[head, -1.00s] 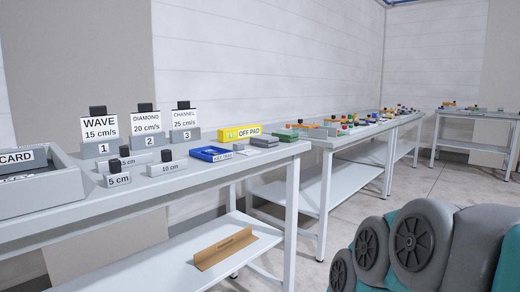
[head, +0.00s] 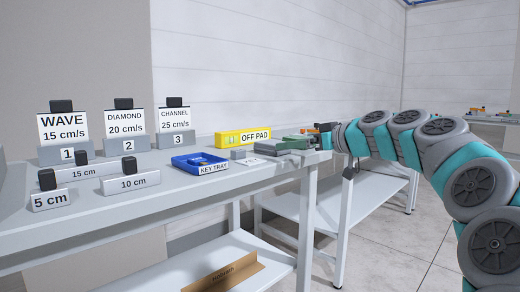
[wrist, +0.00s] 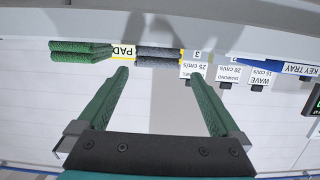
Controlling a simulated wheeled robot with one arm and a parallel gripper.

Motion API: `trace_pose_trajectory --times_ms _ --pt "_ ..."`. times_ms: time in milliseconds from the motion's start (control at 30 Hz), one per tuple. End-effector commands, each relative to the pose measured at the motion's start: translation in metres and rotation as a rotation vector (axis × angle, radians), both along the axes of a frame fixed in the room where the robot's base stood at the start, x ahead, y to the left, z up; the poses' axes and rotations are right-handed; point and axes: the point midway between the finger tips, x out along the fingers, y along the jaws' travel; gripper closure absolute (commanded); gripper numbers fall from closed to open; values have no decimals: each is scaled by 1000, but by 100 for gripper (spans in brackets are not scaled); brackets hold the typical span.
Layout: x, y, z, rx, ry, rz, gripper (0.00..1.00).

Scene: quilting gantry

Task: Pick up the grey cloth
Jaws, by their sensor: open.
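The grey cloth (wrist: 158,54) is a small folded pad on the near table. In the wrist view it lies just beyond my fingertips, roughly centred between them. My gripper (wrist: 160,72) is open with nothing between its green fingers. In the head view the grey cloth (head: 267,147) sits left of my gripper (head: 322,132), beside the folded green cloth (head: 297,142). The green cloth also shows in the wrist view (wrist: 80,52), left of the grey one. The gripper appears apart from the cloth; its fingertips are hard to make out in the head view.
The yellow OFF PAD box (head: 243,138) stands behind the cloths. Labelled signs (head: 124,130) and grey length blocks (head: 130,183) fill the table's left part. A brown holder (head: 222,279) lies on the lower shelf.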

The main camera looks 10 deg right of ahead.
Motion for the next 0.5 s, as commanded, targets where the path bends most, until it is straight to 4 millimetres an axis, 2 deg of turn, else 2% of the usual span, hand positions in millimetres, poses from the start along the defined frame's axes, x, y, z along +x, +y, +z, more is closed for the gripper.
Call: trace_pose_trajectory --times_ms 133,300,500 --pt "11 -1 1 2 -16 -9 0" --pt "34 16 -7 -1 -12 -7 0" --pt "53 31 -10 0 -15 -5 0"
